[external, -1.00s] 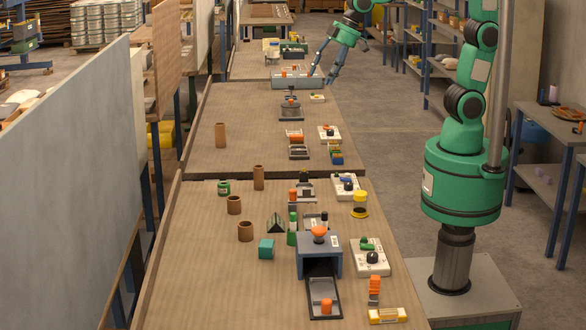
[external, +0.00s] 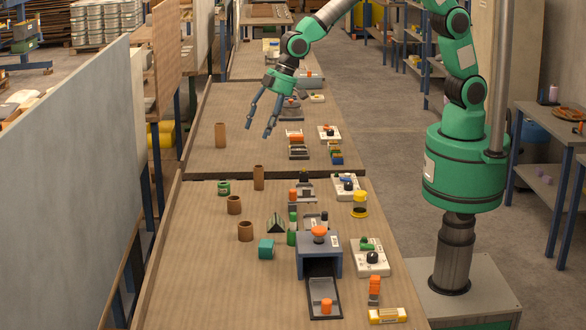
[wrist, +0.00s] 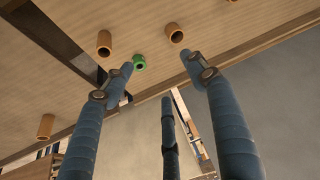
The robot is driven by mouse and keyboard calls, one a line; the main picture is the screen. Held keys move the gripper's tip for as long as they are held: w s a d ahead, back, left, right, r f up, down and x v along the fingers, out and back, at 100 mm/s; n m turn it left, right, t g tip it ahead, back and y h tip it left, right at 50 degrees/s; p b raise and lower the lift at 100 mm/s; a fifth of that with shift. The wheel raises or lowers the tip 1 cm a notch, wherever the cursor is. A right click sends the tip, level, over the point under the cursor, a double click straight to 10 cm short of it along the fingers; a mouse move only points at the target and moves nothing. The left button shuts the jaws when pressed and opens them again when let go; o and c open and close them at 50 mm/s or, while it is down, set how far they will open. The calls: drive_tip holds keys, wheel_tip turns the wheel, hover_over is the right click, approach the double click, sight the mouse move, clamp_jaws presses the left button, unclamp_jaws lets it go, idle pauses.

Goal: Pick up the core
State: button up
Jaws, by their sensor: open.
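Several brown hollow cores stand on the wooden benches. In the wrist view, brown cores show past the fingertips (wrist: 104,42) (wrist: 174,32) and at lower left (wrist: 45,126). My gripper (external: 258,137) is open and empty, above the middle bench, fingers pointing down. It also shows in the wrist view (wrist: 158,62), touching no core.
A small green ring (external: 224,187) sits among the cores. The left side of the benches is mostly clear. A grey partition (external: 70,190) stands left.

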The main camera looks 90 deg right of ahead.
drive_tip(key=w+a+f+p, duration=0.1)
drive_tip(key=w+a+f, duration=0.3)
drive_tip(key=a+f, duration=0.2)
wheel_tip(320, 180, down, 3)
drive_tip(key=shift+w+r+n+p, duration=0.2)
drive_tip(key=shift+w+n+p, duration=0.05)
drive_tip(key=shift+n+p, duration=0.05)
drive_tip(key=shift+f, duration=0.1)
approach(229, 213)
drive_tip(key=shift+d+b, duration=0.3)
drive_tip(key=shift+d, duration=0.25)
drive_tip(key=shift+f, duration=0.1)
drive_tip(key=shift+b+x, duration=0.3)
drive_tip(key=shift+x, duration=2.15)
drive_tip(key=c, duration=0.8)
